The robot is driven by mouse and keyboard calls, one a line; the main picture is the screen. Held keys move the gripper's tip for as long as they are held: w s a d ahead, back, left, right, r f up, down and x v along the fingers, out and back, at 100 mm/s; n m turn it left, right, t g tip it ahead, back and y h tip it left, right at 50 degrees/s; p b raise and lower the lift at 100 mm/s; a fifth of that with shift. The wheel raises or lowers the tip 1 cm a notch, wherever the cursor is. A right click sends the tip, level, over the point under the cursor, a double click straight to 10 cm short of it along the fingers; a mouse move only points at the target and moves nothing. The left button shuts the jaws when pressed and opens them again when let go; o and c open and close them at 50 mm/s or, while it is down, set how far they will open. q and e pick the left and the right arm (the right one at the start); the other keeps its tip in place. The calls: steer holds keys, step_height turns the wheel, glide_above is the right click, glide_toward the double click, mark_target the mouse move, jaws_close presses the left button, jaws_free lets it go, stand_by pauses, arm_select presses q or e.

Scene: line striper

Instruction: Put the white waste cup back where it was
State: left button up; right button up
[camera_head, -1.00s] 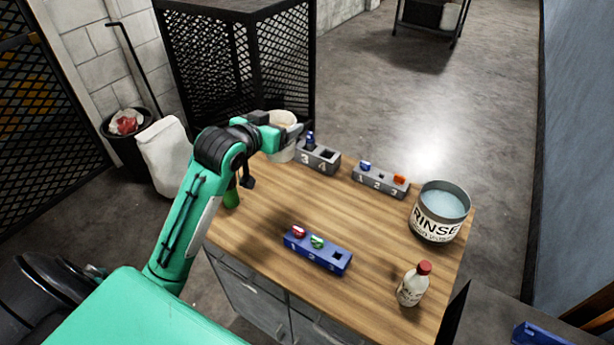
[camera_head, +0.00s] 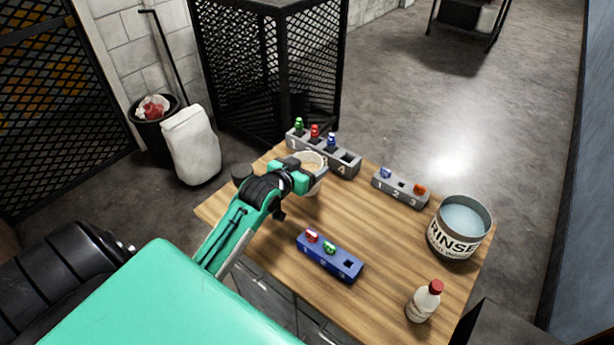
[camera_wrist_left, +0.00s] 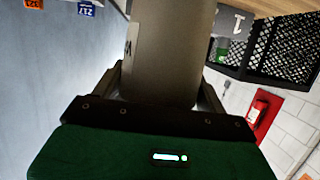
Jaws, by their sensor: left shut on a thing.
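My right gripper is not in view.
The long grey rack (camera_head: 345,163) holds green, red and blue items. A short grey rack (camera_head: 402,188), a blue rack (camera_head: 328,262), a RINSE pot (camera_head: 455,243) and a red-capped bottle (camera_head: 423,303) also stand on the table. The table's middle is clear.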

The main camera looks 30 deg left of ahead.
arm_select(q)
steer(key=shift+f, duration=2.35)
steer(key=o, duration=1.4)
steer(key=shift+f, duration=0.15)
steer(key=shift+o, duration=0.2)
steer(key=shift+r, duration=0.2)
steer(key=shift+s, duration=0.35)
steer(key=b+v, duration=0.1)
steer(key=v, duration=1)
steer(key=shift+b, duration=0.3)
steer(key=shift+s, duration=0.2)
